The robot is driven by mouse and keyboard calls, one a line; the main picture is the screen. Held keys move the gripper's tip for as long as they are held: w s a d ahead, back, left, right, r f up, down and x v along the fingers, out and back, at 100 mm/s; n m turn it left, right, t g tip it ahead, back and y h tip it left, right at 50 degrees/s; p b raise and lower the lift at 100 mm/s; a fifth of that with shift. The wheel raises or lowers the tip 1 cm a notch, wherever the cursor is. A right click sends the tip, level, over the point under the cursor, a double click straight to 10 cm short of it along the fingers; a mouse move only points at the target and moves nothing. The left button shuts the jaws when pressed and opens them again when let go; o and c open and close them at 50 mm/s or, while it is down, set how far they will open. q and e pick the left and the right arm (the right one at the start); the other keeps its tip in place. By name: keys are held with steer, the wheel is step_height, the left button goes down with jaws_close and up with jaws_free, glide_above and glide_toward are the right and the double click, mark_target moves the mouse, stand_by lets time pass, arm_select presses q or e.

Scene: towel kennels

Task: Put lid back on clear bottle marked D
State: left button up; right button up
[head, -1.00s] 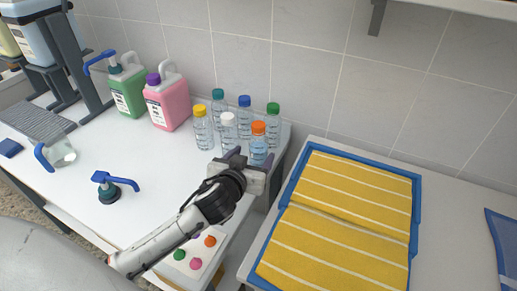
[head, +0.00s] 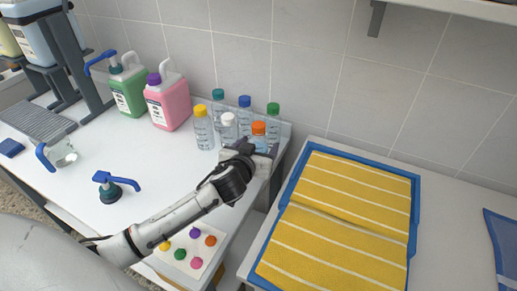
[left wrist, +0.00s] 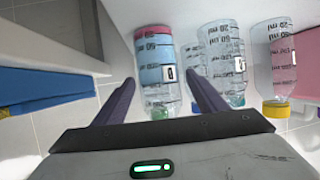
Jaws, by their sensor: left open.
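Several small clear bottles with coloured caps stand in a cluster on the white table (head: 150,180) in the head view. They include yellow (head: 203,128), white (head: 228,128), orange (head: 259,134), teal (head: 218,102), blue (head: 244,110) and green (head: 273,115) capped ones. I cannot read a D on any. My left gripper (head: 260,150) is at the orange-capped bottle, hiding its lower part. In the left wrist view my left gripper (left wrist: 161,84) is open, fingers either side of a bottle (left wrist: 157,78) with pink and blue bands; I cannot tell whether they touch it. My right gripper is not in view.
A blue tray (head: 415,205) with yellow towels is at right.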

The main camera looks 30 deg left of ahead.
mark_target(258, 124)
arm_select(q)
steer(key=c, duration=1.1)
step_height(258, 124, up, 10)
steer(key=shift+r+p, duration=0.1)
steer(key=shift+p, duration=0.25)
steer(key=shift+c, duration=0.2)
